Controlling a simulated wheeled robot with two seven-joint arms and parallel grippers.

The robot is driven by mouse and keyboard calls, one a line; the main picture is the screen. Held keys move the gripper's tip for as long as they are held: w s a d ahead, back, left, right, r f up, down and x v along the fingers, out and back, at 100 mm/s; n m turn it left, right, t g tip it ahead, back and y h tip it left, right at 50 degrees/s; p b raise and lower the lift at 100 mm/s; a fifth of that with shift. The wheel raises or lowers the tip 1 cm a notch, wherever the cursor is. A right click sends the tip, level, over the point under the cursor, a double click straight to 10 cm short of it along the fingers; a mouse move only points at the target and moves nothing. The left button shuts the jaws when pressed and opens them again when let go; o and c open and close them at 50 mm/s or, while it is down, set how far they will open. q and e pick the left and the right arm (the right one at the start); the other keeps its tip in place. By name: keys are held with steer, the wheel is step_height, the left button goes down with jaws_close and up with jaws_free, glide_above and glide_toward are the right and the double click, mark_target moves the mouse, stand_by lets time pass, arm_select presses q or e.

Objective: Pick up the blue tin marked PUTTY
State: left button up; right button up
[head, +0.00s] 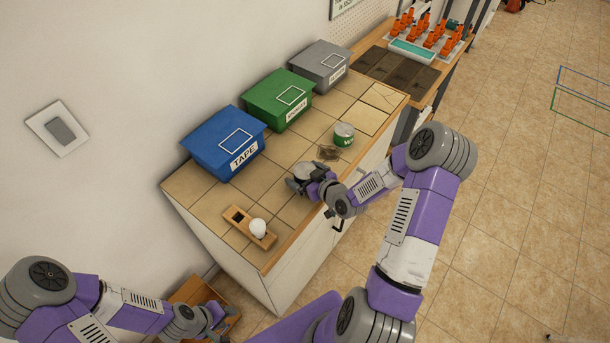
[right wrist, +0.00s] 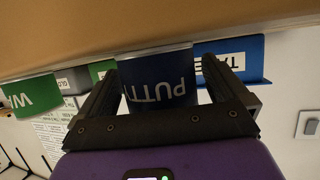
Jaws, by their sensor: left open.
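The blue tin marked PUTTY (right wrist: 157,78) stands on the bench, its lettering upside down in the right wrist view. In the head view its grey top (head: 305,171) shows at my right gripper (head: 307,184), which hides most of its side. In the right wrist view my right gripper (right wrist: 160,85) has one finger on either side of the tin. A narrow gap shows between the tin and the right-hand finger, so the jaws look open around it. My left gripper (head: 220,318) is open, low at the left, away from the tin and below the bench top.
A green-and-white tin (head: 343,135) and a small brown item (head: 327,153) are near. Blue (head: 222,145), green (head: 278,100) and grey (head: 320,65) bins line the wall. A wooden block (head: 240,218) with a white ball stands at the near end.

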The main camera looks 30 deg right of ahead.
steer(key=c, duration=1.1)
